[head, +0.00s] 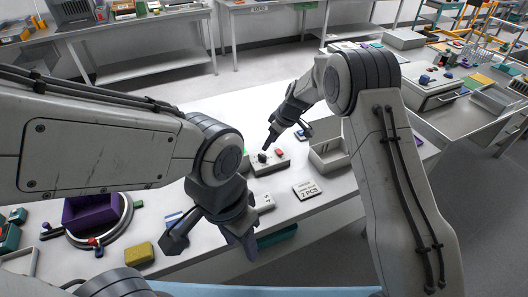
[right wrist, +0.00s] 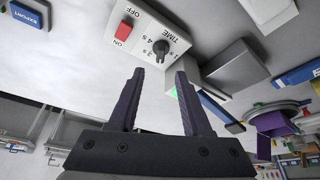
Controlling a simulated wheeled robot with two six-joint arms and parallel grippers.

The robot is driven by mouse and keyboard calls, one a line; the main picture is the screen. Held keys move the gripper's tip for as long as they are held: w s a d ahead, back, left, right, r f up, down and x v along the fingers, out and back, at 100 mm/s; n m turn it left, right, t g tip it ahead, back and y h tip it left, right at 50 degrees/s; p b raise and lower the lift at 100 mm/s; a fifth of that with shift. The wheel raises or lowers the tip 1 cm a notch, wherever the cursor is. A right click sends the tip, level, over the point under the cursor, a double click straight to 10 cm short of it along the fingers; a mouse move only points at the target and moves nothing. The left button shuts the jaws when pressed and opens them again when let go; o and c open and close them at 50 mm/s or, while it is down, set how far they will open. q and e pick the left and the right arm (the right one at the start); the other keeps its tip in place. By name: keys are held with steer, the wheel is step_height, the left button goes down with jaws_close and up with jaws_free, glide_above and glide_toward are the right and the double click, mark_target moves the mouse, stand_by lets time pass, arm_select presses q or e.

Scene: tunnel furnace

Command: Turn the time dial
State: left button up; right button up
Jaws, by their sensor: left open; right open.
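The time dial (right wrist: 161,48) is a black knob on a pale control box (right wrist: 140,14) marked TIME with seconds printed around it. A red ON switch (right wrist: 123,30) is beside it. In the head view the dial (head: 262,157) and box (head: 270,169) sit mid-table. My right gripper (right wrist: 160,73) is open and empty, its two purple fingers apart, with the dial showing just beyond the gap between the tips. In the head view the right gripper (head: 269,143) hangs just above the box. My left gripper (head: 240,240) is low near the table's front edge, away from the dial.
A grey open tray (head: 328,157) stands right of the box. A sign reading 2 PCS (head: 307,189) lies in front of it. A purple bin (head: 90,213) and yellow block (head: 139,253) are at left. A blue EXPORT label (right wrist: 26,15) shows in the wrist view.

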mark_target(262, 155)
steer(key=p+x, duration=0.2)
steer(key=x, duration=0.6)
steer(key=shift+f, duration=0.1)
jaws_close()
